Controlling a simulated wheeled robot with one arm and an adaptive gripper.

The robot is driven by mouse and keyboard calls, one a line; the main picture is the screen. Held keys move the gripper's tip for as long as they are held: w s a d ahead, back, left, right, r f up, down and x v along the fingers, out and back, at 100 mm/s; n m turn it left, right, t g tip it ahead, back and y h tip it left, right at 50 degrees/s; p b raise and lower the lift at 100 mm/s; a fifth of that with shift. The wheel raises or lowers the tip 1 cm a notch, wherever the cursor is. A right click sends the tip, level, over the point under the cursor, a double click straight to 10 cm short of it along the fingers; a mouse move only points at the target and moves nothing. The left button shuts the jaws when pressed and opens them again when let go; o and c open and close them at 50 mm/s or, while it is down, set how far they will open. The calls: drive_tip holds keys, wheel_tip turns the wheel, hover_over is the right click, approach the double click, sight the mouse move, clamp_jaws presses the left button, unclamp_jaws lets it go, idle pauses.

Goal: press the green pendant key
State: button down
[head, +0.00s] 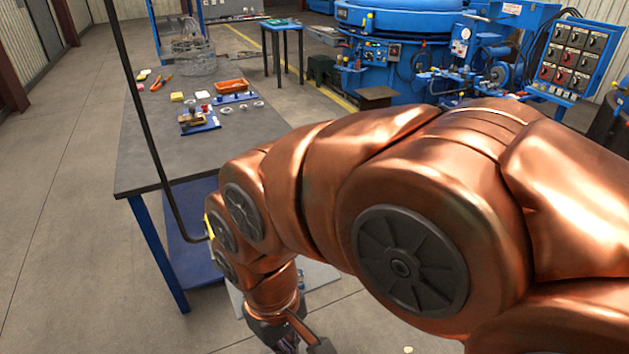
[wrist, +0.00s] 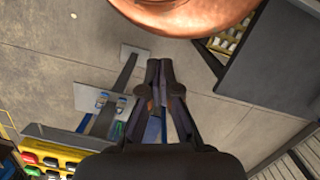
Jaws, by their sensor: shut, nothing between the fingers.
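A yellow pendant (wrist: 45,150) with several coloured keys shows at the lower left of the wrist view. Its green key (wrist: 30,157) is at the left end of the row, beside a red one. In the head view only a thin yellow edge of the pendant (head: 209,226) shows, beside my arm at the end of a bent black cable; its keys are hidden there. My gripper (wrist: 158,66) is shut and empty, with its fingertips together over the floor. It is apart from the pendant, which lies to its lower left in the wrist view. In the head view my gripper is partly cut off at the bottom edge.
A grey workbench (head: 150,150) with blue legs stands left of my arm, holding an orange tray (head: 232,86) and small parts. A blue furnace (head: 400,25) and a control panel (head: 570,55) are at the back. The floor at left (head: 60,200) is clear.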

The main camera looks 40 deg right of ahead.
drive_tip(key=w+d+r+m+t, duration=0.1)
drive_tip(key=w+d+r+t, duration=0.15)
drive_tip(key=w, duration=0.55)
drive_tip(key=w+d+r+m+t+y, duration=0.1)
drive_tip(key=w+d+m+t, duration=0.1)
drive_tip(key=w+d, duration=0.35)
drive_tip(key=w+d+r+m+t, duration=0.1)
drive_tip(key=w+d+t, duration=0.1)
drive_tip(key=w, duration=0.7)
drive_tip(key=w+d+r+m+t+h, duration=0.1)
drive_tip(key=w+d+r+m+t, duration=0.1)
drive_tip(key=d, duration=1.1)
drive_tip(key=w+d+r+m+t+h, duration=0.2)
drive_tip(key=w+d+m, duration=0.3)
drive_tip(key=d, duration=0.9)
drive_tip(key=shift+d+r+m, duration=0.15)
drive_tip(key=shift+d+m, duration=0.1)
drive_tip(key=shift+m, duration=0.05)
drive_tip(key=shift+f, duration=0.2)
wheel_tip(320, 180, down, 7)
drive_tip(key=shift+f+b, duration=0.15)
drive_tip(key=shift+b, duration=0.35)
drive_tip(key=shift+a+f+b, duration=0.1)
drive_tip(key=shift+f+b, duration=0.4)
drive_tip(key=shift+f, duration=0.15)
